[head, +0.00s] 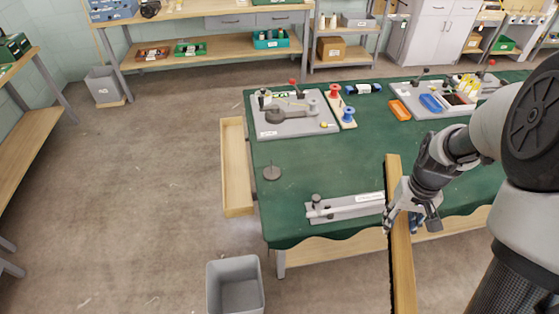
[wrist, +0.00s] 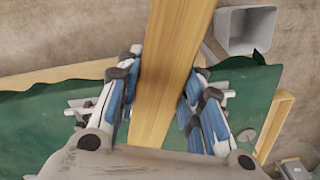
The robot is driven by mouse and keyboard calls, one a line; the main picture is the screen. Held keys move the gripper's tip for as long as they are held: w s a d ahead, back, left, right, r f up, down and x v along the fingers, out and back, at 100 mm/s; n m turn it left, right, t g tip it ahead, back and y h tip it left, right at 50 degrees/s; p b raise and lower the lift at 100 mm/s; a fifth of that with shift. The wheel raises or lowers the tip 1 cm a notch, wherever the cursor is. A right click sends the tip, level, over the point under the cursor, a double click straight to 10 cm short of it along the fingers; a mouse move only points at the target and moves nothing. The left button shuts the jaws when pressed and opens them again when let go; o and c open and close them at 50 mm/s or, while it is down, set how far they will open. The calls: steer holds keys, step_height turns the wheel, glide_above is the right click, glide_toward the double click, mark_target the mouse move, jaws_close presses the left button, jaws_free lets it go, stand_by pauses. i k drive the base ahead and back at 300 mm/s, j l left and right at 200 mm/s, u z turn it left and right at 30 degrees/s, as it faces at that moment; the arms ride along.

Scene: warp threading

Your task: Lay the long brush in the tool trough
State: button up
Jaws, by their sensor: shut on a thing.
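The long brush (head: 403,262) is a long wooden bar with a dark strip along its left edge in the head view. My gripper (head: 408,208) is shut on it near the table's front edge, and the brush sticks out past that edge. In the wrist view the brush (wrist: 172,65) runs between the two blue-padded fingers of my gripper (wrist: 160,95). The tool trough appears to be the long, shallow wooden tray (head: 238,211) along the table's left side; it looks empty. Part of its wooden rim shows at the right of the wrist view (wrist: 270,128).
A grey bin (head: 235,298) stands on the floor at front left. The table's left middle is mostly clear.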

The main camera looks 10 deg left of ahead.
mark_target(235, 163)
steer(key=k+j+z, duration=0.1)
steer(key=j, duration=0.35)
steer(key=k+j+z, duration=0.15)
steer(key=j, duration=0.3)
steer(key=k+j+z, duration=0.1)
steer(key=j, duration=0.3)
steer(key=k+j+z, duration=0.15)
steer(key=k+j, duration=0.15)
steer(key=k+j+z, duration=0.1)
steer(key=j, duration=0.35)
steer(key=j+z, duration=0.2)
steer(key=j, duration=0.4)
steer(key=j+z, duration=0.2)
steer(key=j, duration=0.45)
steer(key=j+z, duration=0.2)
steer(key=j, duration=0.4)
steer(key=k+j+z, duration=0.25)
steer(key=j, duration=0.35)
steer(key=i+j+z, duration=0.1)
steer(key=i+j, duration=0.85)
steer(key=i, duration=0.05)
